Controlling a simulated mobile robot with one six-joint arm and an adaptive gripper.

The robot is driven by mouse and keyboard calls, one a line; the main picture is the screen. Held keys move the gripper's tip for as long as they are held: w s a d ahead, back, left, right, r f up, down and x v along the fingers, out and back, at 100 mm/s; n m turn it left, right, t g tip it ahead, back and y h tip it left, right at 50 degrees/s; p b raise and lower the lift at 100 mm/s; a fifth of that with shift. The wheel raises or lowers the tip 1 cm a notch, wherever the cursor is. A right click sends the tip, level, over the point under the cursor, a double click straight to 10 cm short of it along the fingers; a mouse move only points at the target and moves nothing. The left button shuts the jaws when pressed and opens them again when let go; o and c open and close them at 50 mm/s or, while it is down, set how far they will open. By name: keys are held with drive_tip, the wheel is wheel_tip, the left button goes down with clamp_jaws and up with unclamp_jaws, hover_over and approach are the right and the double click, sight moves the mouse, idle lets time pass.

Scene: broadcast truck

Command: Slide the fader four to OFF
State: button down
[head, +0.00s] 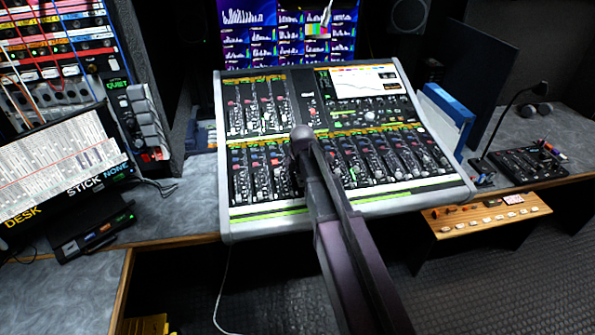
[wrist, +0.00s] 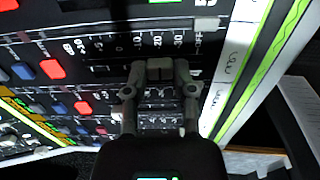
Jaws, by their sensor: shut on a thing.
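The mixing console (head: 224,165) stands in the middle of the head view, with rows of channel strips and faders. In the wrist view my gripper (wrist: 160,70) is shut at one fader slot, with its two fingertips close together. The fader cap between them is hidden, and I cannot read its channel number. The printed scale beside the slot runs to 30 and OFF at the right; the fingertips are level with about 20 to 30. A neighbouring pale fader cap (wrist: 206,24) sits near the OFF mark. In the head view my arm hides the gripper and these faders.
Screens (head: 248,40) stand behind the console. A patch rack and a sheet marked DESK, STICK, NONE (head: 65,165) are at the left. A blue binder (head: 447,110), a microphone and a small black mixer (head: 525,165) are at the right. A wooden button shelf (head: 490,215) juts out at front right.

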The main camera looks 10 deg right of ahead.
sight(302, 193)
drive_tip(key=s, duration=0.4)
drive_tip(key=shift+s+f, duration=0.1)
drive_tip(key=shift+f, duration=0.2)
drive_tip(key=shift+c, duration=2.2)
unclamp_jaws()
drive_tip(key=shift+a, duration=0.1)
drive_tip(key=shift+w, duration=0.2)
